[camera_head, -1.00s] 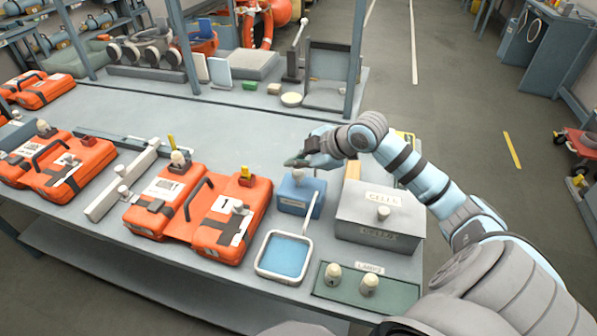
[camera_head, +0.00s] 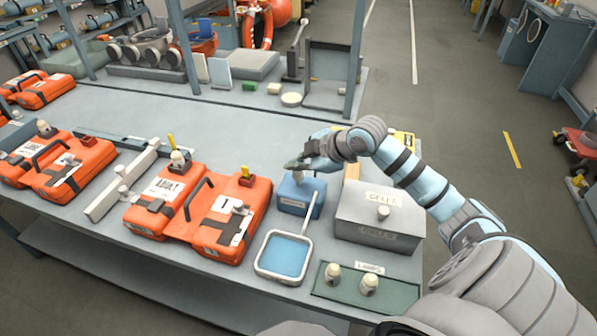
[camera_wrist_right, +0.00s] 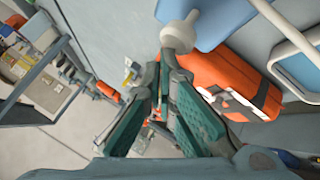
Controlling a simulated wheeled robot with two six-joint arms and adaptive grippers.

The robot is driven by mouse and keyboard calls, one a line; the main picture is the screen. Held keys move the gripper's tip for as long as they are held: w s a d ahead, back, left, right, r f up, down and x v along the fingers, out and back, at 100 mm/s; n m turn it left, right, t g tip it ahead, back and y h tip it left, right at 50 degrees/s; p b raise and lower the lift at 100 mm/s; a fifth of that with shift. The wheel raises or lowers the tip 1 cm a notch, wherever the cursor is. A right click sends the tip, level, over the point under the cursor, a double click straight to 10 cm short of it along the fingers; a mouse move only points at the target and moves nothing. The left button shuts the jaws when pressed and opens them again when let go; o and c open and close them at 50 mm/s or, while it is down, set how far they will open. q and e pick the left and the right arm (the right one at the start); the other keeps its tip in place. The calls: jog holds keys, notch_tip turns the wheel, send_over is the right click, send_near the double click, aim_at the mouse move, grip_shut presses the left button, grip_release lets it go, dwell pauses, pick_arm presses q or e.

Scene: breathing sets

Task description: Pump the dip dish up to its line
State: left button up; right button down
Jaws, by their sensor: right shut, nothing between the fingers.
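The dip dish (camera_head: 261,267) is a square white-rimmed tray with blue liquid in it, near the bench's front edge; I cannot make out its line. Behind it stands a blue pump box (camera_head: 292,204) with a pale knob (camera_head: 298,177) on top. A pale bar stands between box and dish. My right gripper (camera_head: 294,164) is shut and empty, just above the knob. In the right wrist view its green-padded fingers (camera_wrist_right: 166,62) meet close to the white knob (camera_wrist_right: 179,34); I cannot tell whether they touch. My left gripper is out of view.
A grey lidded cells box (camera_head: 348,217) is right of the pump. A green tray (camera_head: 343,293) with two pale knobbed pieces lies in front. Orange cases (camera_head: 205,246) crowd the left. The bench behind the pump is mostly clear.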

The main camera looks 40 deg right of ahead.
aim_at(298, 174)
jog(key=shift+f+b, duration=0.5)
jog(key=shift+f, duration=0.55)
dwell(0.6)
jog(key=shift+r, duration=0.1)
jog(key=shift+r+p, duration=1.35)
jog(key=shift+p, duration=0.15)
notch_tip(298, 174, up, 5)
jog(key=p, duration=0.5)
jog(key=shift+r, duration=0.1)
